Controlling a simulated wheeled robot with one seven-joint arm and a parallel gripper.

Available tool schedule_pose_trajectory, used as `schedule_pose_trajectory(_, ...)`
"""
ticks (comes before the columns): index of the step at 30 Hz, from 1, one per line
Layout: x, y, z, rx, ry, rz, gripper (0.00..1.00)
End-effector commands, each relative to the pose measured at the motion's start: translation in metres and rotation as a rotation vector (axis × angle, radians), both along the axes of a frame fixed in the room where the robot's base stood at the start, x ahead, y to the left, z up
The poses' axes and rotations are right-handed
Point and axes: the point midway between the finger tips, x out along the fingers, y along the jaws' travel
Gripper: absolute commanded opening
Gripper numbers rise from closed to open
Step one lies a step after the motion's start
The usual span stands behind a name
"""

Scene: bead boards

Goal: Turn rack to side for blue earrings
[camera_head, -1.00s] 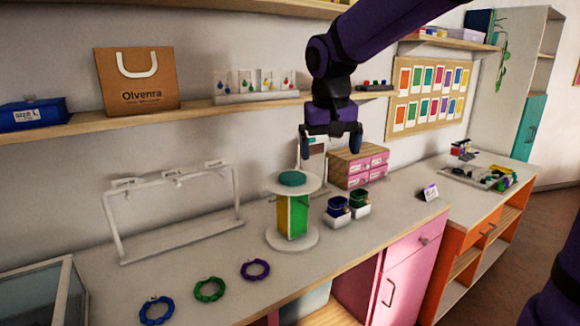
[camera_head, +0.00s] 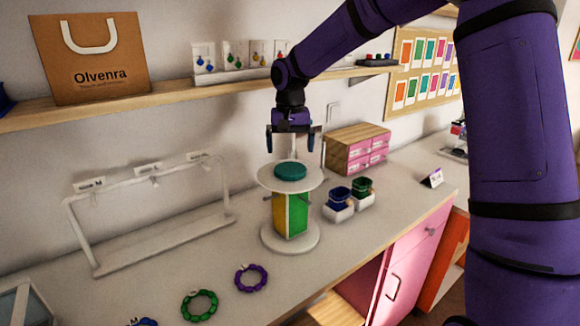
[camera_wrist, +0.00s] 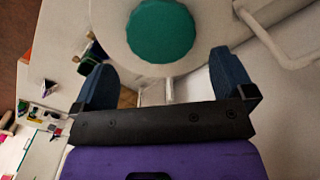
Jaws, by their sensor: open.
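The rack (camera_head: 292,208) stands upright on the counter, with a round white top and base. A teal knob (camera_head: 290,171) sits on its top. In the head view its column shows a yellow side and a wider green side; no blue side shows. My gripper (camera_head: 290,148) is open and empty, pointing down just above and behind the knob. In the wrist view the knob (camera_wrist: 160,31) and the white top (camera_wrist: 112,32) lie beyond the open fingers (camera_wrist: 168,80), apart from them. Earrings on small cards (camera_head: 235,56) stand on the wall shelf.
Blue and green cups (camera_head: 340,197) in white holders stand right of the rack, with a pink drawer box (camera_head: 357,149) behind. A white bar stand (camera_head: 165,241) is at left. Purple (camera_head: 251,278) and green (camera_head: 199,305) bead rings lie in front. A shelf (camera_head: 160,95) runs behind my gripper.

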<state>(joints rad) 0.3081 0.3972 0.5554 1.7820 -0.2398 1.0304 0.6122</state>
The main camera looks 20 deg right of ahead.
Motion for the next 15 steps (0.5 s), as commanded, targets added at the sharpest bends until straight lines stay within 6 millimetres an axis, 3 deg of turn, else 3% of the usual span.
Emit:
schedule_pose_trajectory(6, 0.0, 0.0, -0.039, 0.0, 0.003, 0.001, 1.0)
schedule_pose_trajectory(15, 0.0, 0.0, -0.065, 0.0, 0.0, 0.001, 1.0)
